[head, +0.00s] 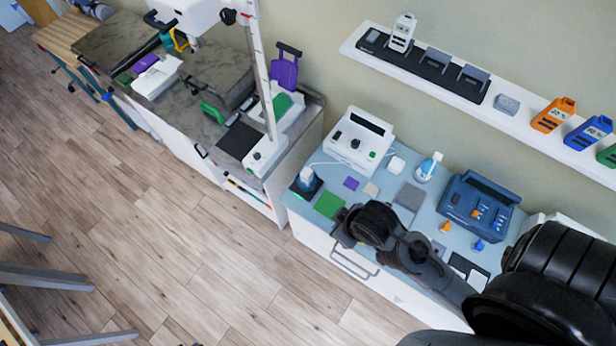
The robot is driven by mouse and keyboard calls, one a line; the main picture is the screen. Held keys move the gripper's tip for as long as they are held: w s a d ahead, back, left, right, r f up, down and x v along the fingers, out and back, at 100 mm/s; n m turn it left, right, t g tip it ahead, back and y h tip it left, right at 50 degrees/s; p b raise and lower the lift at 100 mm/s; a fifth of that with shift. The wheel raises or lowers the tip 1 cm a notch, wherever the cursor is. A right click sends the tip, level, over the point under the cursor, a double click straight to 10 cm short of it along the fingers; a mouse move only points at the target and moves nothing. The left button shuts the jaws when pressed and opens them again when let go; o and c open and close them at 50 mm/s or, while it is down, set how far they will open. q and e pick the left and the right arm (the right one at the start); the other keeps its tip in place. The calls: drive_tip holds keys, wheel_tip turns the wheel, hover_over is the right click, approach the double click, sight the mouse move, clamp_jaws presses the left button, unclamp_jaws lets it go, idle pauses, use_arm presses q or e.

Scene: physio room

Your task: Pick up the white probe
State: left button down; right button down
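What looks like the white probe (306,176) stands upright in a dark holder (305,190) at the left end of the blue countertop. A thin white cord runs from it towards the white console (358,140). My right arm comes in from the lower right, and its dark end (346,232) is over the counter's front edge, to the right of and nearer than the probe, apart from it. Its fingers cannot be made out, so I cannot tell whether that gripper is open. My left gripper is not in view.
Near the probe lie a green pad (329,205) and a purple block (351,183). A spray bottle (428,167) and a dark blue unit (478,204) stand further right. A wall shelf (475,110) is behind. A scale column (263,70) rises at the left counter.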

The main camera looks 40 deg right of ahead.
drive_tip(key=c, duration=0.6)
unclamp_jaws()
drive_tip(key=shift+o, duration=0.2)
